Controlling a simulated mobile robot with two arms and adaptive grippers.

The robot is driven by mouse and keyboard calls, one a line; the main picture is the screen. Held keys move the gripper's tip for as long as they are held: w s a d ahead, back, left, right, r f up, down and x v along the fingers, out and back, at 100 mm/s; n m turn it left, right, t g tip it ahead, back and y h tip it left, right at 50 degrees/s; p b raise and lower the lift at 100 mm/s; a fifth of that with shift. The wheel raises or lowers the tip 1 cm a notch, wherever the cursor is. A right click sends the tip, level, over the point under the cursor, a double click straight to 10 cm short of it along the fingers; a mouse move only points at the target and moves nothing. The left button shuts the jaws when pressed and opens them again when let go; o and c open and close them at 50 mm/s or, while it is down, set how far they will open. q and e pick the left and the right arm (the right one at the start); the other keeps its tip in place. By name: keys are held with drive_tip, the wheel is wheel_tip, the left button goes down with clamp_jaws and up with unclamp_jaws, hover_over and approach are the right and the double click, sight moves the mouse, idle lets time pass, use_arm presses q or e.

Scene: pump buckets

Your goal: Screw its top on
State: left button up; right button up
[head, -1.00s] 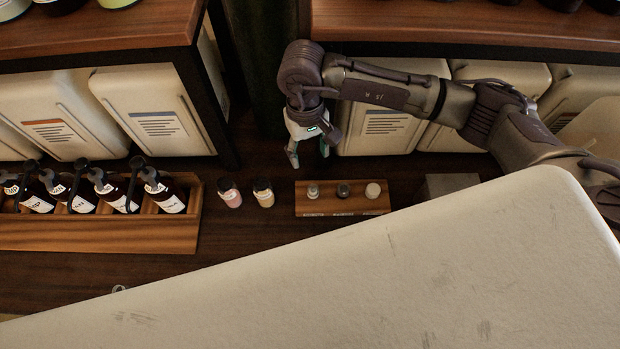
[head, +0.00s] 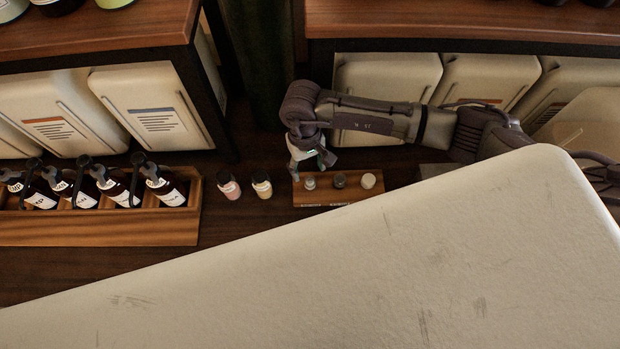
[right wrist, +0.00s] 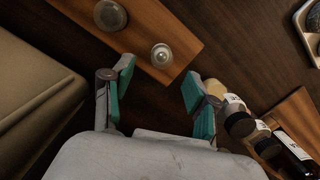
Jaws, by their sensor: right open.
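My right gripper (head: 310,161) is open and empty, above the back left end of a wooden board (head: 330,199). Three small tops stand on the board: a pale metallic one (head: 310,183), a dark grey one (head: 340,180) and a cream one (head: 368,181). In the right wrist view, the open fingers (right wrist: 158,80) point toward the metallic top (right wrist: 161,56), apart from it; the dark grey top (right wrist: 110,15) is further off. My left gripper is not in view.
A wooden rack (head: 100,232) of dark pump bottles stands at the left. Large cream canisters (head: 155,110) line the back under the shelves. A big pale surface (head: 350,270) fills the front and hides part of the counter. Bare dark counter lies around the jars.

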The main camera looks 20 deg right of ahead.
sight(310, 179)
drive_tip(key=f+p, duration=0.1)
drive_tip(key=f, duration=0.1)
drive_tip(key=s+f+p, duration=0.1)
drive_tip(key=f, duration=0.1)
drive_tip(key=shift+s+f+p, duration=0.15)
drive_tip(key=shift+f+p, duration=0.05)
drive_tip(key=shift+p, duration=0.15)
drive_tip(key=shift+f, duration=0.35)
drive_tip(key=c, duration=0.8)
